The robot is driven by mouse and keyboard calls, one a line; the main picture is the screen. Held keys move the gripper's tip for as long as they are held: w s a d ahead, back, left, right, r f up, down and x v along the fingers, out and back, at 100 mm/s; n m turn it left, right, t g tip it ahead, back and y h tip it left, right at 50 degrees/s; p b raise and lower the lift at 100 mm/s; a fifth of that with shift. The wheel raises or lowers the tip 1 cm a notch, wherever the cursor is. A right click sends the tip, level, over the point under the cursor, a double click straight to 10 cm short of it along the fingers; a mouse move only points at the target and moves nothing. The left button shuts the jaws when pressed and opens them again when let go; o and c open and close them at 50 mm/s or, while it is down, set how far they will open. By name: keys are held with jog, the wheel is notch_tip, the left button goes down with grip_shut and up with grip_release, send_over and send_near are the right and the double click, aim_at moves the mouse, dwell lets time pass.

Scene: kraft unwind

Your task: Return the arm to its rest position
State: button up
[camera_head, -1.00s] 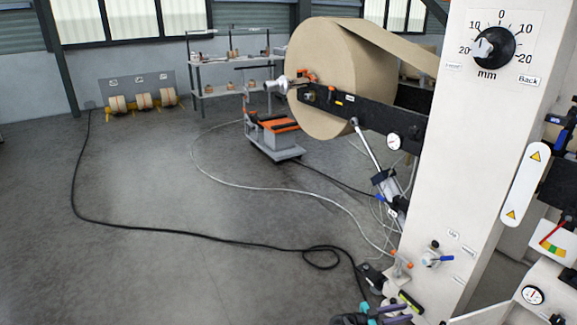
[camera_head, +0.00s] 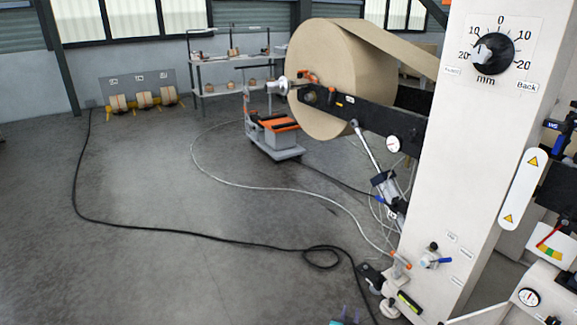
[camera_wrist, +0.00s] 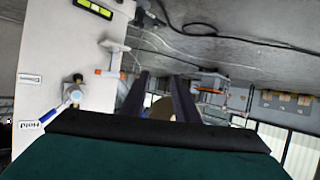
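My gripper (camera_wrist: 160,77) shows in the wrist view as two long dark fingers, standing apart with a gap between them. Nothing is held in the gap; the floor and part of the brown roll show beyond it. Below the fingers is a dark bar and a green housing. In the head view only a small teal and purple piece of my arm's end shows at the bottom edge.
The white machine column (camera_head: 460,170) stands close on the right, with a black knob (camera_head: 487,54) and a blue-handled valve (camera_head: 432,258). A large kraft roll (camera_head: 335,75) hangs behind it. A black cable (camera_head: 190,232) crosses the floor. The floor at left is mostly clear.

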jog(key=s+a+f+n+g+y, duration=0.1)
jog(key=s+a+f+g+y, duration=0.1)
jog(key=s+a+g, duration=0.3)
jog(key=s+a+f+n+y, duration=0.2)
jog(key=s+f, duration=0.1)
jog(key=s, duration=0.4)
jog(key=s+a+f+n+g+y, duration=0.1)
jog(key=s+a+f+g+y, duration=0.2)
jog(key=s, duration=0.4)
jog(key=s+d+r+g+h, duration=0.1)
jog(key=s+g, duration=0.4)
jog(key=s, duration=0.7)
jog(key=s+d+r+g+h, duration=0.1)
jog(key=s+r+g, duration=0.2)
jog(key=s, duration=0.9)
jog(key=shift+d+m+g+h+p, duration=0.15)
jog(key=shift+m+g+h+p, duration=0.2)
jog(key=shift+g, duration=0.55)
jog(key=shift+r, duration=0.1)
